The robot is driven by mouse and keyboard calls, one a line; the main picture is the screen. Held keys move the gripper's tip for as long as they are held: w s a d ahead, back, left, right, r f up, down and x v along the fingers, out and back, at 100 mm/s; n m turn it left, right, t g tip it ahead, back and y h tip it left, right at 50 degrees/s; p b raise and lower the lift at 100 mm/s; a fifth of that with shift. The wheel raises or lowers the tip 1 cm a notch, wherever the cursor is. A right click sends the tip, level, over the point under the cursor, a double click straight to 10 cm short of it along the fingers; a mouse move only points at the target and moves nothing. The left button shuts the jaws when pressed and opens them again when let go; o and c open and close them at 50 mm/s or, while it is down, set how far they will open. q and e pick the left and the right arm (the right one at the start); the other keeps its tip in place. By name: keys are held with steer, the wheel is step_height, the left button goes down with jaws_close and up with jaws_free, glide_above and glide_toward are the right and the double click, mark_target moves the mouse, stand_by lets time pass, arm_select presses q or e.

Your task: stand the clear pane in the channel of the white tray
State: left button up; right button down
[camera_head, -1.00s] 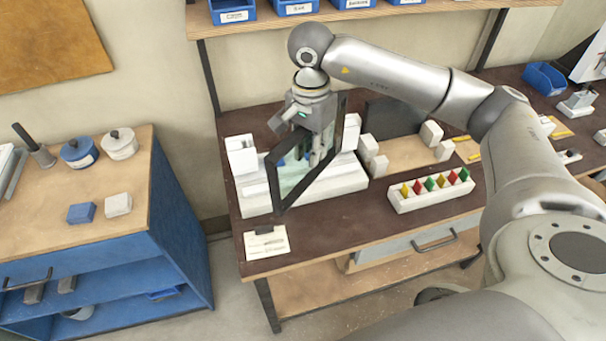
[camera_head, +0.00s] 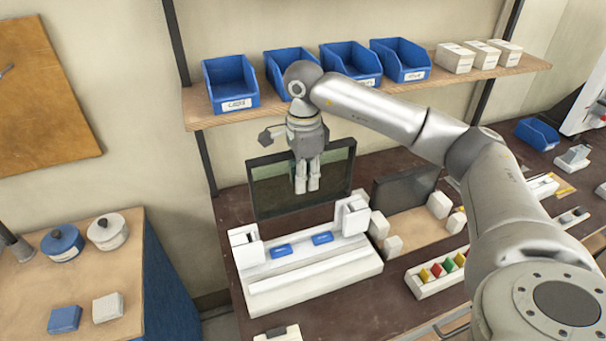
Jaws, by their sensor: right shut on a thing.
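The clear pane (camera_head: 270,187), see-through with a dark frame, is upright and roughly in line with the long side of the white tray (camera_head: 320,268). My right gripper (camera_head: 307,188) is shut on the pane and reaches down over its face from above. In the picture the pane's lower edge lies above and behind the tray; the exact gap is hard to tell. The tray has a long channel along its front, two blue pads (camera_head: 281,251) on top and a white block at each end (camera_head: 245,247). My left gripper is not in view.
To the right, a dark panel (camera_head: 405,188) stands by a tan board with several white blocks (camera_head: 439,204). A white rack with coloured pieces (camera_head: 438,268) lies in front. A shelf (camera_head: 205,112) with blue bins (camera_head: 230,82) hangs above, behind my right arm.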

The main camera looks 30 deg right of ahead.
steer(key=f, duration=0.1)
steer(key=f+b, duration=0.2)
steer(key=shift+w+f, duration=0.3)
steer(key=shift+f, duration=0.3)
steer(key=shift+f+b, duration=0.25)
steer(key=shift+b, duration=0.15)
steer(key=shift+f, duration=0.1)
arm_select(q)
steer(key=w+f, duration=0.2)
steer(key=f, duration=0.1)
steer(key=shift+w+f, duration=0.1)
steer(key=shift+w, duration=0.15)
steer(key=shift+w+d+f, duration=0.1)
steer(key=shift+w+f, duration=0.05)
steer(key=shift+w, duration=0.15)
